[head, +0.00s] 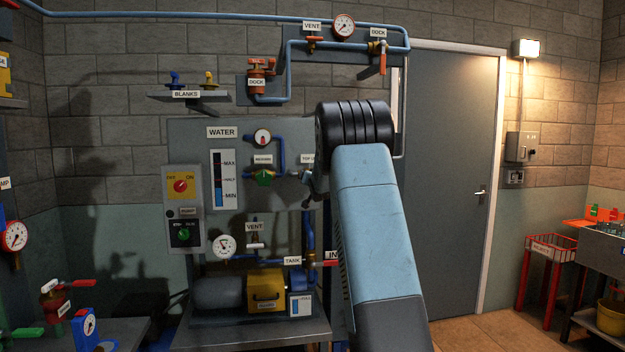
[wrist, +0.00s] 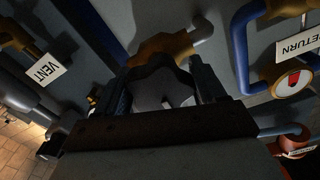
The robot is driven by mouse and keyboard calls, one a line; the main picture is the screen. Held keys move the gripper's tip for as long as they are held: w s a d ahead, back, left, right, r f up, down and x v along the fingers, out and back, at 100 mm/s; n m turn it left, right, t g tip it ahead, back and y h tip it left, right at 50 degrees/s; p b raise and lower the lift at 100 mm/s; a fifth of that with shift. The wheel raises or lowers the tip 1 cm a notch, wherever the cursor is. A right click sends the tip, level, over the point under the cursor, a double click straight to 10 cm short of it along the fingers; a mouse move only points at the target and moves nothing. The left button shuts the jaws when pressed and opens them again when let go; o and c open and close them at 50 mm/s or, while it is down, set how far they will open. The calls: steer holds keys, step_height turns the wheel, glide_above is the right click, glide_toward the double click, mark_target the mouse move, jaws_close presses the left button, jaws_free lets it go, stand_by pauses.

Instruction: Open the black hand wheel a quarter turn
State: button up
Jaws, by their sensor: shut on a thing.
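The black hand wheel (wrist: 160,72) is a dark, lobed wheel in the wrist view. The lower part of the wheel is dark and partly hidden by my gripper's body. In the head view my arm covers the wheel, and the gripper cannot be made out clearly there.
In the wrist view, upside-down VENT (wrist: 38,76) and RETURN (wrist: 298,43) labels flank the wheel. A round red-marked gauge (wrist: 293,84) and blue pipes lie at the right. In the head view, the water panel (head: 222,132) stands left of my arm and a grey door (head: 452,150) right.

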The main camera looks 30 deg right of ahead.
steer(key=shift+d, duration=0.25)
steer(key=shift+c, duration=0.3)
steer(key=shift+a, duration=0.15)
steer(key=shift+n, duration=0.3)
steer(key=n, duration=0.8)
steer(key=shift+a+f+n, duration=0.1)
steer(key=shift+n, duration=0.2)
steer(key=n, duration=0.5)
steer(key=shift+a+f+n, duration=0.1)
steer(key=shift+f+n, duration=0.05)
steer(key=shift+n, duration=1.85)
